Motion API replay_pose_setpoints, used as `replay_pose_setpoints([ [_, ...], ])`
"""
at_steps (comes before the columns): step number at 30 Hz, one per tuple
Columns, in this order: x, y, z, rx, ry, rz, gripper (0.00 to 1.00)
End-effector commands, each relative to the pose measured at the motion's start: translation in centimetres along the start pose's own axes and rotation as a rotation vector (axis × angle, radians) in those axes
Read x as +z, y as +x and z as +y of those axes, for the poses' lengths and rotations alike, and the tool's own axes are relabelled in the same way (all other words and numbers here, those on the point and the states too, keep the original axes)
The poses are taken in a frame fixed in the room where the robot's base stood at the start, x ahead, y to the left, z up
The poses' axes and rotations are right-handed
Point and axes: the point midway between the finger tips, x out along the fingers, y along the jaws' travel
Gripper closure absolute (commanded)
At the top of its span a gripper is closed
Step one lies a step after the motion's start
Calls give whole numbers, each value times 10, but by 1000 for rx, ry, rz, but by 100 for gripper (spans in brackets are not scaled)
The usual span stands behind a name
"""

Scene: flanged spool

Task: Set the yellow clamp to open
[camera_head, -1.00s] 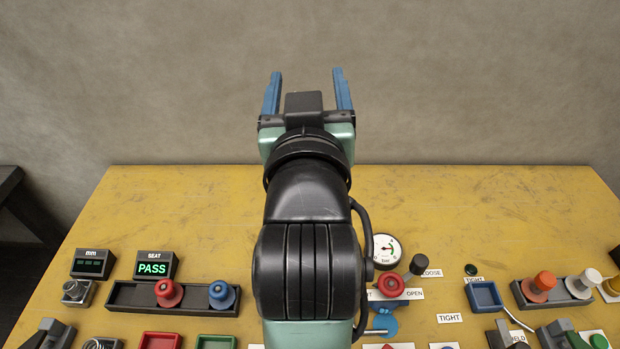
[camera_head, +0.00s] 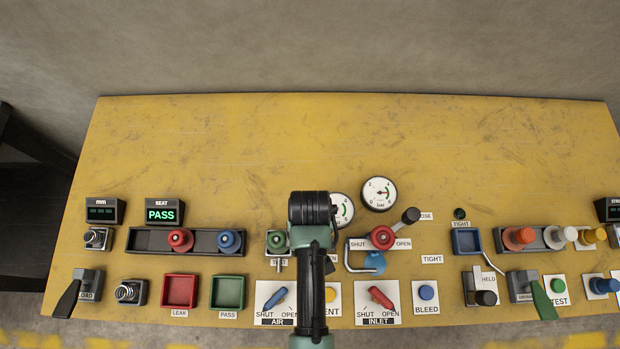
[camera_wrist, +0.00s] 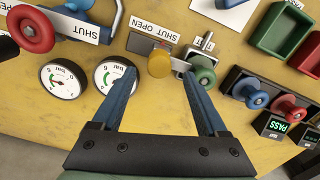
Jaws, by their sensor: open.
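The yellow clamp shows in the wrist view as a round yellow knob (camera_wrist: 159,64) on a dark bar, below an upside-down SHUT/OPEN label (camera_wrist: 152,27). Which end of the label it is set to, I cannot tell. In the head view my arm hides the yellow knob. My gripper (camera_wrist: 160,76) is open, with its two blue fingers apart. The yellow knob appears in the gap between the fingertips; nothing is held. I cannot tell the height of the fingertips above it.
A green knob (camera_wrist: 203,72) sits close beside the right fingertip in the wrist view. Two gauges (camera_wrist: 63,79) lie left. A red clamp knob (camera_head: 382,237) with its own label is right of my arm. Free bench (camera_head: 300,135) lies behind.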

Motion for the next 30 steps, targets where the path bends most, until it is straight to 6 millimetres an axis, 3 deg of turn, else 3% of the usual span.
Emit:
replay_pose_setpoints([
  [9,-1,46,0,0,0,0,24],
  [23,-1,58,0,1,0,3,24],
  [30,-1,58,0,1,0,3,64],
])
